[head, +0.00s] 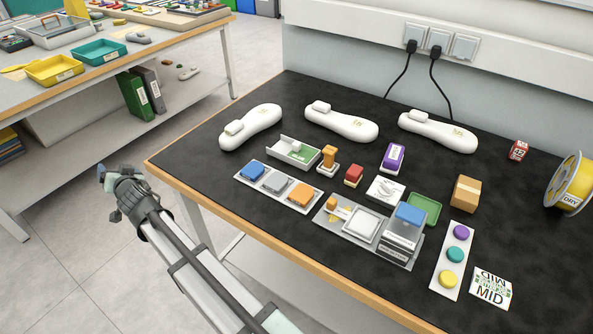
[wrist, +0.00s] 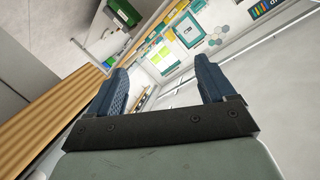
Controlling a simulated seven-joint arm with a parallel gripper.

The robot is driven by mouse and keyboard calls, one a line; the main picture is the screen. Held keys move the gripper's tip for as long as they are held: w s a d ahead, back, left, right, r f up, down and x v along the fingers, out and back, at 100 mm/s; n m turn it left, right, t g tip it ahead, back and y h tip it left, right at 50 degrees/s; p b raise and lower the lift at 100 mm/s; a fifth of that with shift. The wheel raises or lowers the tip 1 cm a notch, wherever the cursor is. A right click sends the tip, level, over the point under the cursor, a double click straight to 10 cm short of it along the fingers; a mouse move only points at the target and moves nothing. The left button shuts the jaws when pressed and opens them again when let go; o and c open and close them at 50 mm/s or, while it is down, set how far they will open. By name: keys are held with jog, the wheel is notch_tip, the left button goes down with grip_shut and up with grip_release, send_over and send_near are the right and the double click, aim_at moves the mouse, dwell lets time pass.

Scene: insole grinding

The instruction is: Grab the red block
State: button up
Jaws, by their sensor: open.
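A small red block (head: 354,174) with a pale lower part sits on the black table mat, near the middle of the head view, just right of a small orange stamp-like piece. A second red piece, a small red cube with white labels (head: 518,151), sits at the far right by the wall; I cannot tell from the look alone which one the task names. My gripper (head: 107,192) is off the table's left edge, above the floor, far from both. In the wrist view my gripper (wrist: 162,72) is open and empty, and neither red piece shows there.
Three white insole-shaped pieces (head: 341,123) lie along the back. A tray of coloured blocks (head: 279,187), a purple block (head: 393,157), a cardboard box (head: 465,194) and a grey fixture (head: 400,240) surround the red block. A yellow spool (head: 568,185) stands right.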

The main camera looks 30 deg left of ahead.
jog(key=w+d+r+m+t, duration=0.1)
jog(key=w+d+r+m, duration=0.3)
jog(key=w, duration=0.4)
jog(key=w+d+r+m+t, duration=0.1)
jog(key=w+d+r+m, duration=0.1)
jog(key=w+r+m, duration=0.4)
jog(key=w+d+r+m+t, duration=0.1)
jog(key=w+d+r+m, duration=0.25)
jog(key=w, duration=0.55)
jog(key=w+d+m+h, duration=0.4)
jog(key=w+d+m, duration=0.1)
jog(key=w+d, duration=0.7)
jog(key=m+g+h, duration=0.7)
jog(key=m, duration=0.1)
send_near(356, 169)
jog(key=shift+x, duration=5.3)
jog(key=shift+s, duration=0.1)
